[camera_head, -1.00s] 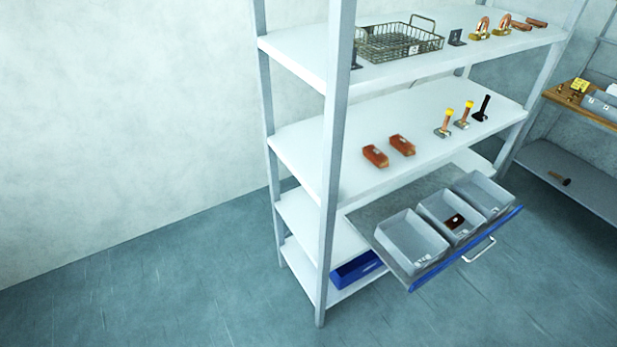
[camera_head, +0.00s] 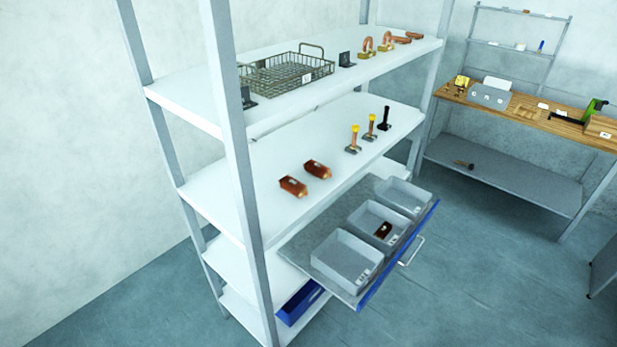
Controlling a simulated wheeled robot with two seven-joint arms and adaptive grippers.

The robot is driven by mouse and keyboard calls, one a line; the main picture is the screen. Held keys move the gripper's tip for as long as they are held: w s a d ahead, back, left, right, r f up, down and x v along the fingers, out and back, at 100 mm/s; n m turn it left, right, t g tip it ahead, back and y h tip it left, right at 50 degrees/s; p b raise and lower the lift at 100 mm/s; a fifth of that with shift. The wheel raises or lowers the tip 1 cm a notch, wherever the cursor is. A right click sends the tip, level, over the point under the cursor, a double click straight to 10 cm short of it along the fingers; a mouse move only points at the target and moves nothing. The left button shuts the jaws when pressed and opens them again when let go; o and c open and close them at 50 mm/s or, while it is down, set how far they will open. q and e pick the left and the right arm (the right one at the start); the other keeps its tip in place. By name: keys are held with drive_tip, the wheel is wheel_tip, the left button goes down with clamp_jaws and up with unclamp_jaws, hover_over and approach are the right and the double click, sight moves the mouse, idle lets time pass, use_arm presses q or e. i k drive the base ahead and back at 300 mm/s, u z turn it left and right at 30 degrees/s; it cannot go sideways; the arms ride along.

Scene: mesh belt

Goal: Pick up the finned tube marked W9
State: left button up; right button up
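No mark W9 can be read in the head view, and I cannot tell which piece is the finned tube. Two reddish-brown blocky pieces, a nearer one (camera_head: 293,186) and a farther one (camera_head: 317,169), lie on the white middle shelf (camera_head: 265,150). Several copper-coloured pieces, among them a bent one (camera_head: 367,47) and a lying one (camera_head: 408,37), are at the right of the top shelf. A dark brown piece (camera_head: 383,231) lies in the middle grey bin (camera_head: 363,219) of the pulled-out drawer. Neither of my grippers is in view.
A wire basket (camera_head: 290,72) stands on the top shelf. Yellow-topped upright parts (camera_head: 353,138) and a black one (camera_head: 385,118) stand on the middle shelf. The drawer's blue front (camera_head: 372,283) juts into the aisle. A wooden workbench (camera_head: 525,104) stands at right; floor between is clear.

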sight(299, 190)
drive_tip(key=u, duration=0.35)
drive_tip(key=i, duration=0.7)
drive_tip(key=u, duration=0.65)
